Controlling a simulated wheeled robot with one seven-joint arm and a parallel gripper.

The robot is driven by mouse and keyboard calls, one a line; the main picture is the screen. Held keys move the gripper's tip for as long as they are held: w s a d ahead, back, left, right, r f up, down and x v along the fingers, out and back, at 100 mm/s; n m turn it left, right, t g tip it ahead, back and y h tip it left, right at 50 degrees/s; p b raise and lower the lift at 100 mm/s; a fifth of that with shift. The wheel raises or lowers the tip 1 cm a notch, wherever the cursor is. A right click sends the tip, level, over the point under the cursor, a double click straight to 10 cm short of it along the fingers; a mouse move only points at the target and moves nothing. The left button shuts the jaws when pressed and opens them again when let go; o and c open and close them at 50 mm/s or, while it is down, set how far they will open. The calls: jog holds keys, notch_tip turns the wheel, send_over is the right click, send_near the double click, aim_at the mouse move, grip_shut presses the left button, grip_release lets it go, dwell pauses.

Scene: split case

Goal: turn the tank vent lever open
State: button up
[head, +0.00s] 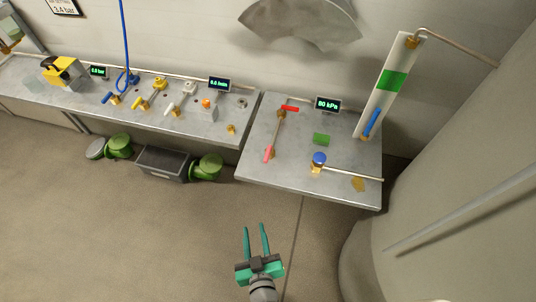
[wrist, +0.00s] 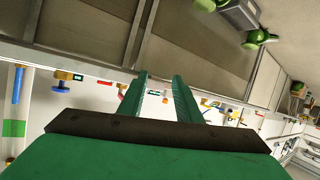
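No label for the tank vent lever is readable, so I cannot tell which handle it is. On the right bench (head: 340,190) are a red lever (head: 290,107), a pink-red handle (head: 268,153) on a brass pipe, and a round blue knob (head: 319,158). A blue lever (head: 372,122) sits low on a tilted white panel (head: 403,58) with a green block. The blue lever (wrist: 17,85) and blue knob (wrist: 61,87) also show at left in the wrist view. My green gripper (head: 255,228) is open and empty, over the floor in front of the benches, apart from every handle.
The left bench (head: 225,133) carries several coloured valves, a yellow device (head: 62,72) and small displays. A dark grey bin (head: 163,163) and green round objects (head: 207,167) stand below it. A large grey cylinder (head: 460,200) fills the right. The floor before the benches is clear.

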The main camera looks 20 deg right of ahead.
jog(key=w+d+r+m+h, duration=0.2)
jog(key=w+d+r+h, duration=0.1)
jog(key=w, duration=0.4)
jog(key=m+t+h, duration=0.1)
jog(key=m+h, duration=0.4)
send_near(265, 161)
jog(key=x, duration=1.2)
jog(key=shift+w+d, duration=0.1)
jog(key=shift+w, duration=0.1)
grip_shut()
